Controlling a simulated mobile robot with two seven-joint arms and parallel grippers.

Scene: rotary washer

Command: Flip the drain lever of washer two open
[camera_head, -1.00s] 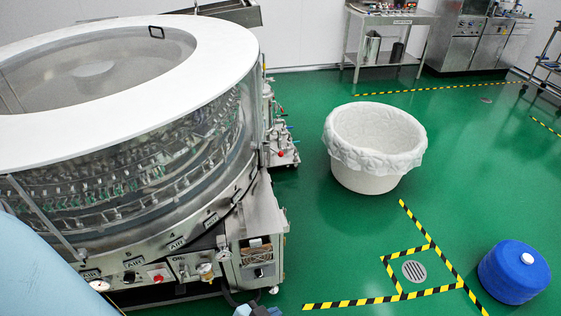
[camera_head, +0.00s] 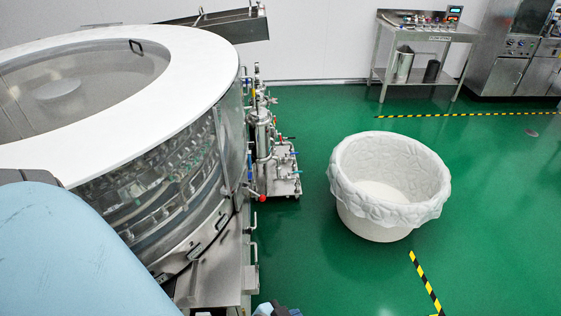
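The rotary washer (camera_head: 150,130), with a white ring top and clear sides, fills the left of the head view. Beside it stands a steel pipe and valve unit (camera_head: 262,135) with small blue, green and red handles. A red knob (camera_head: 262,198) sits low at its front. I cannot tell which part is the drain lever or which washer is number two. No gripper fingers show. A small dark and blue part (camera_head: 275,311) pokes in at the bottom edge; I cannot tell what it is.
A white lined tub (camera_head: 385,190) stands on the green floor right of the valve unit. A steel table (camera_head: 425,55) with small items and a steel cabinet are at the back.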

